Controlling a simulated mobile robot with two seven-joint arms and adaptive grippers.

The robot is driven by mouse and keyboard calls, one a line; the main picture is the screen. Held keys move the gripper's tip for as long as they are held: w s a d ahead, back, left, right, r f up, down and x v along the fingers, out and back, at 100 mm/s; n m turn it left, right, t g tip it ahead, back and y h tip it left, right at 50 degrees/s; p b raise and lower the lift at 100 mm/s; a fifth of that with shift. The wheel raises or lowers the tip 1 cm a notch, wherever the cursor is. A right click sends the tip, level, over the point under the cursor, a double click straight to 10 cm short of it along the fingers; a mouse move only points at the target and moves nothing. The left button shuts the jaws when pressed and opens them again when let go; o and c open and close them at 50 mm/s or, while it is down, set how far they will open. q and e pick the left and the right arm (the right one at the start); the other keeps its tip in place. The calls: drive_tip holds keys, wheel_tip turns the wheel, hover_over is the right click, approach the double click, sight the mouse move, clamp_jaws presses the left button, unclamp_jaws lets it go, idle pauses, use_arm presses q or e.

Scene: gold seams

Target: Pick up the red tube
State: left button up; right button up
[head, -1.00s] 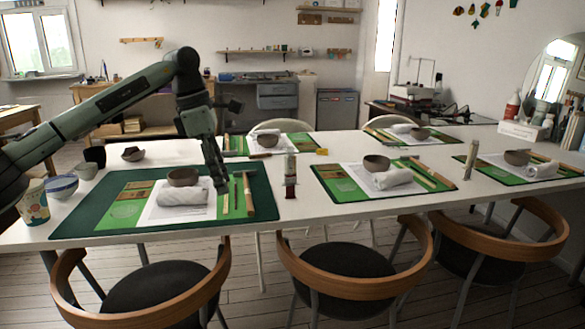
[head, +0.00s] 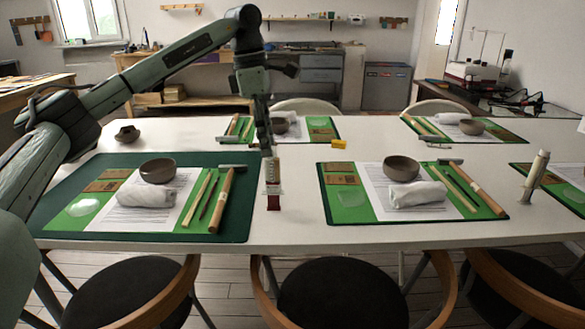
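The red tube (head: 273,188) stands upright on the white table (head: 285,228), in the gap between two place settings. Its lower end is dark red and its upper part is pale with markings. My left gripper (head: 267,149) points down right at the top of the tube and overlaps it in the head view. I cannot tell whether the fingers touch it or how far apart they are. My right gripper is out of view.
A dark green mat (head: 50,222) with a bowl (head: 158,171), rolled cloth and wooden tools lies to the left. Another setting with a bowl (head: 401,169) lies to the right. A pale tube (head: 536,172) stands farther right. Chairs line the front edge.

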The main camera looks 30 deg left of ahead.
sight(272, 158)
use_arm(q)
drive_tip(key=shift+w+f, duration=0.15)
drive_tip(key=shift+d+f, duration=0.1)
drive_tip(key=shift+f, duration=0.25)
drive_tip(key=f, duration=0.4)
drive_tip(key=d+f, duration=0.1)
drive_tip(key=f, duration=0.1)
drive_tip(key=shift+w+d+f, duration=0.1)
drive_tip(key=shift+w+f, duration=0.1)
drive_tip(key=shift+f, duration=0.05)
drive_tip(key=shift+c, duration=0.7)
clamp_jaws()
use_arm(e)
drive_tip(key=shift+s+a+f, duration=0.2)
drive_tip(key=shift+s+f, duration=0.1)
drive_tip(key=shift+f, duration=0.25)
